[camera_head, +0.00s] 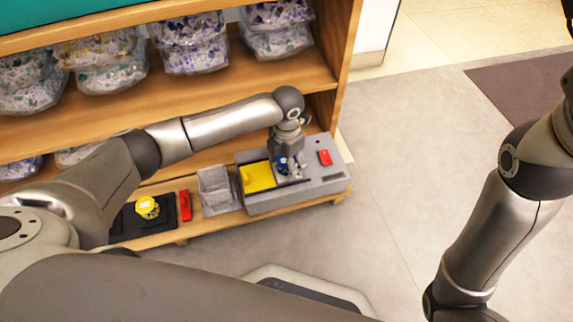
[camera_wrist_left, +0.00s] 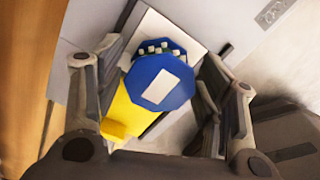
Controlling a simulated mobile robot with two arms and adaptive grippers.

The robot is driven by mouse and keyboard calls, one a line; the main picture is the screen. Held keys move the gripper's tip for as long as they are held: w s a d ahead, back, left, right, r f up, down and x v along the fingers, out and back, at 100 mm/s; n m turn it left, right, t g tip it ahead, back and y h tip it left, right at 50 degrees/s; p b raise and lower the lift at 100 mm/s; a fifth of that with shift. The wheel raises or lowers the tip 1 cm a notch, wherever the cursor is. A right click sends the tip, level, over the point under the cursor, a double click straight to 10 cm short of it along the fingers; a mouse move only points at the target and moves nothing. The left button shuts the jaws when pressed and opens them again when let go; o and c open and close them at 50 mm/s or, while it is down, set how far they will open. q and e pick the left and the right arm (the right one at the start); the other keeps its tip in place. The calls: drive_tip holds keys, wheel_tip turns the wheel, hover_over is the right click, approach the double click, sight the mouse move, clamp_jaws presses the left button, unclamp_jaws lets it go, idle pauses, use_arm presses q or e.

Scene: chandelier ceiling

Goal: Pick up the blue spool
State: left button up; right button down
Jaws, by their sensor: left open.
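The blue spool (camera_wrist_left: 160,85) has a flat blue face with a pale square on it, and small pale bits show at its upper edge. In the left wrist view it lies between the two fingers of my left gripper (camera_wrist_left: 157,95), which are open with a gap on each side. In the head view the blue spool (camera_head: 283,165) is a small blue patch on the grey machine (camera_head: 318,180), partly hidden by my left gripper (camera_head: 290,160), which is right above it. My right arm shows at the right, but its gripper is out of view.
A yellow block (camera_head: 257,177) is beside the spool on the machine. A grey bin (camera_head: 214,188), a red item (camera_head: 185,205) and a yellow spool (camera_head: 147,207) on a black base are to the left.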

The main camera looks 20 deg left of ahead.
use_arm(q)
drive_tip(key=c, duration=1)
drive_tip(key=shift+r, duration=0.15)
